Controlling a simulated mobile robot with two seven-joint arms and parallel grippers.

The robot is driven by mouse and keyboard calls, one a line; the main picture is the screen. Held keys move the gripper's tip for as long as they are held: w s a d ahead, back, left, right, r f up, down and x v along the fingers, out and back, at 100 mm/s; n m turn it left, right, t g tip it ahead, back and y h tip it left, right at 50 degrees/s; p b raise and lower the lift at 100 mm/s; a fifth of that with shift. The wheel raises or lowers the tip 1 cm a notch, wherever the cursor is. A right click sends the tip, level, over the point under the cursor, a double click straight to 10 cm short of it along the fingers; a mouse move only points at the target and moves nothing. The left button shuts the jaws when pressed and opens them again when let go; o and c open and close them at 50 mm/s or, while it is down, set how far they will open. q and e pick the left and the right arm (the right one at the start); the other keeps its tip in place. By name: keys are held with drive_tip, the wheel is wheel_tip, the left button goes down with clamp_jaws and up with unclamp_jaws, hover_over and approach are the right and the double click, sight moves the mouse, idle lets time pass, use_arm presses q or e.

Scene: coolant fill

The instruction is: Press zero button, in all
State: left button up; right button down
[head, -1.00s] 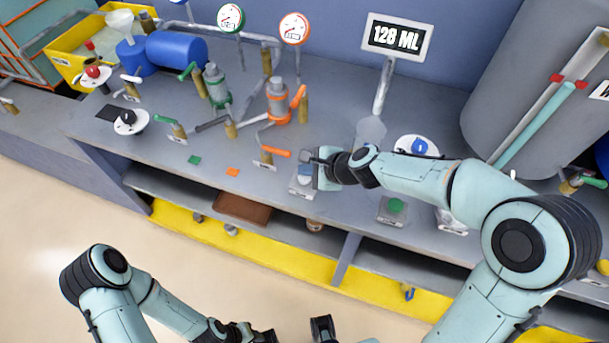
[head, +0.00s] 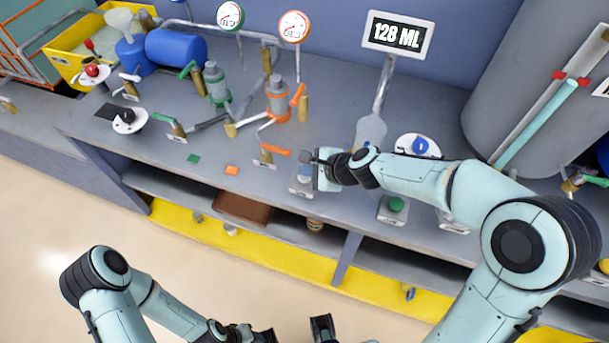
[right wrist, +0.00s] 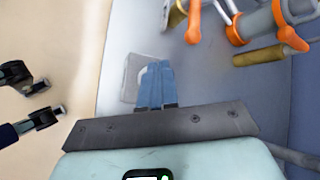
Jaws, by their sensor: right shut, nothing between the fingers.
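A small light grey button box (head: 301,189) sits near the bench's front edge; its button is mostly hidden by my right gripper (head: 304,176). My right gripper is shut and empty, its fingers pointing down over this box. In the right wrist view the blue fingertips (right wrist: 155,68) overlap the pale button on the box (right wrist: 130,78); I cannot tell whether they touch or press it. The display (head: 397,36) reads 128 ML. My left gripper (head: 295,331) is open and empty, low at the bottom of the head view, away from the bench.
A box with a green button (head: 396,206) stands to the right. An orange-handled valve (head: 272,152) is close on the left. Orange and green fittings with gauges stand behind. A large grey tank (head: 530,90) fills the right back. A yellow-edged shelf lies below.

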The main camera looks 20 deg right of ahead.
sight(307, 178)
use_arm(q)
drive_tip(key=shift+s+f+b, duration=0.2)
drive_tip(key=shift+f+b, duration=0.25)
use_arm(e)
drive_tip(key=shift+f, duration=0.5)
idle(0.3)
use_arm(q)
drive_tip(key=shift+r, duration=0.15)
use_arm(e)
drive_tip(key=shift+r, duration=0.1)
use_arm(q)
drive_tip(key=shift+w+r+p, duration=0.35)
drive_tip(key=shift+r+p, duration=0.4)
drive_tip(key=shift+p, duration=0.15)
use_arm(e)
drive_tip(key=shift+r, duration=0.8)
drive_tip(key=shift+r+p, duration=0.4)
drive_tip(key=shift+r, duration=0.1)
wheel_tip(307, 178, up, 4)
drive_tip(key=p, duration=0.3)
drive_tip(key=shift+r, duration=0.15)
use_arm(q)
drive_tip(key=w+r, duration=0.1)
drive_tip(key=r, duration=0.2)
drive_tip(key=w+r, duration=0.1)
drive_tip(key=r, duration=0.1)
drive_tip(key=shift+w, duration=0.3)
drive_tip(key=shift+s+f, duration=0.1)
